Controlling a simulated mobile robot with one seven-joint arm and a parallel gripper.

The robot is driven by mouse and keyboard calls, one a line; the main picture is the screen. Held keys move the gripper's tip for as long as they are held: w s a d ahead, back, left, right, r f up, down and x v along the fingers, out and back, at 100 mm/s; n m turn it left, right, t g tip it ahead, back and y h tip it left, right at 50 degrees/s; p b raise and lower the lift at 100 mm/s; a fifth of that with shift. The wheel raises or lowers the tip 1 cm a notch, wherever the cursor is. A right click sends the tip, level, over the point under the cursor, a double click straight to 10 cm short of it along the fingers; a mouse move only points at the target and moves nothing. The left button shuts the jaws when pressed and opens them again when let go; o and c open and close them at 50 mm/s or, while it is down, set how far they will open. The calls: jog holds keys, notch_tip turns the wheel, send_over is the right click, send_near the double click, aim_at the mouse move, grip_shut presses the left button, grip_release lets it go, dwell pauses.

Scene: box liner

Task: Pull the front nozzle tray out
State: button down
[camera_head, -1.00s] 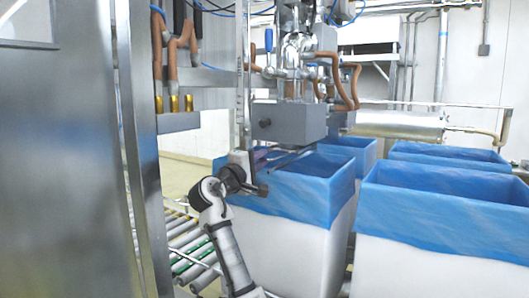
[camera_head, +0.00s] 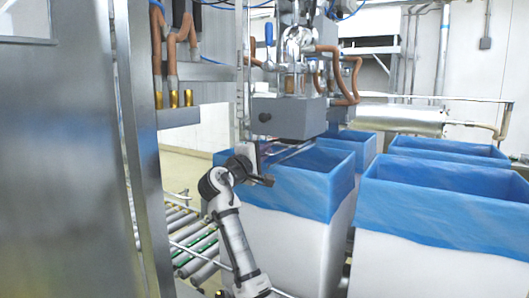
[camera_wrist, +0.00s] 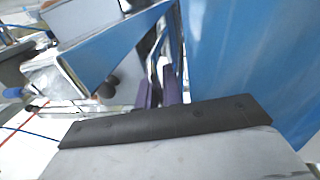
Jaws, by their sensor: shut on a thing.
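The front nozzle tray (camera_head: 290,152) shows in the head view as thin, narrow bars below the grey nozzle block (camera_head: 290,118), over the opening of the front blue-lined box. My gripper (camera_head: 260,168) is at the tray's near left end, beside the upright metal post, and is shut on the tray. In the wrist view, my gripper's purplish fingers (camera_wrist: 158,92) point away from the camera and close around a thin part. The exact contact is small and partly hidden by the dark gripper body.
The front box (camera_head: 300,190) with its blue liner stands just right of my arm. More lined boxes (camera_head: 440,205) stand right and behind. A roller conveyor (camera_head: 195,240) lies lower left. A large steel panel (camera_head: 60,160) fills the left side. Hoses and pipes hang above the block.

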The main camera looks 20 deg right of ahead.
jog(key=shift+a, duration=0.1)
jog(key=r+b+v, duration=0.2)
jog(key=b+v, duration=0.1)
jog(key=v, duration=1.3)
jog(key=shift+s+a+r, duration=0.2)
jog(key=c, duration=1.8)
grip_release()
jog(key=b+v, duration=0.3)
jog(key=v, duration=1)
jog(key=shift+s+a, duration=0.25)
jog(key=shift+a, duration=0.05)
jog(key=shift+f, duration=0.1)
